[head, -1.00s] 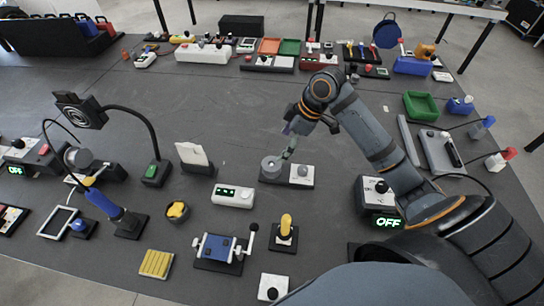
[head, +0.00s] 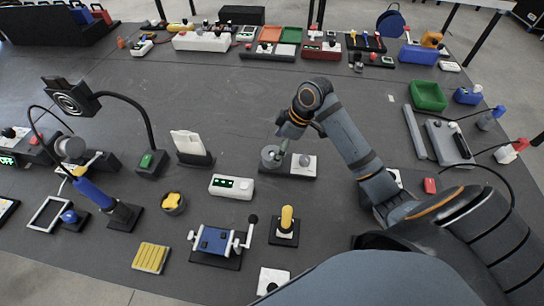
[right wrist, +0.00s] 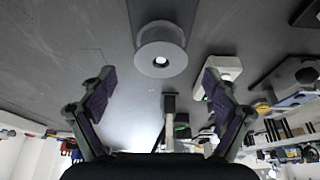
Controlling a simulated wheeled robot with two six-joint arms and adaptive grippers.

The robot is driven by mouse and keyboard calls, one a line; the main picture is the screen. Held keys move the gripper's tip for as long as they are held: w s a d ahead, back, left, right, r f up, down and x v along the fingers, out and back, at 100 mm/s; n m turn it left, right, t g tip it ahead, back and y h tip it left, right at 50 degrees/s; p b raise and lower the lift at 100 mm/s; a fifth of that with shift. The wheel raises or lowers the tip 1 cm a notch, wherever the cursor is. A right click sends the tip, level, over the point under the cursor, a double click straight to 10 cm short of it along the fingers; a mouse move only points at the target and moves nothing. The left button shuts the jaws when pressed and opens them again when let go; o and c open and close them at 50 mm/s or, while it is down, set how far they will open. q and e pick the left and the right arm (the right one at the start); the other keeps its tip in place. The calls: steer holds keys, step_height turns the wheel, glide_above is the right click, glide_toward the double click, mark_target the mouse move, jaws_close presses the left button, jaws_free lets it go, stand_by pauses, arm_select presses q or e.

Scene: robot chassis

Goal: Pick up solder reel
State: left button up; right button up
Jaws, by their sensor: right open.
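A grey, flanged solder reel (head: 270,157) sits at the left end of a dark base plate near the middle of the bench in the head view. In the right wrist view the reel (right wrist: 161,55) shows large, with a hole in its face. My right gripper (head: 283,146) is at the reel, its fingers partly covering it in the head view. In the right wrist view the right gripper (right wrist: 159,85) is open and empty, with the reel ahead, between and beyond its two fingertips. My left gripper is not in view.
A white block (head: 304,166) shares the base plate, right of the reel. A white box with a green display (head: 231,186) and a card holder (head: 190,146) stand to the left. A yellow-handled fixture (head: 286,222) is in front. The bench behind the reel is clear.

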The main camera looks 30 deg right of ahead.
mark_target(272, 154)
steer(key=x, duration=0.4)
steer(key=shift+a+f, duration=0.15)
steer(key=shift+f, duration=0.15)
steer(key=c, duration=1.3)
steer(key=shift+o, duration=0.2)
steer(key=shift+r, duration=0.5)
steer(key=s+r+p, duration=1.2)
steer(key=s, duration=0.2)
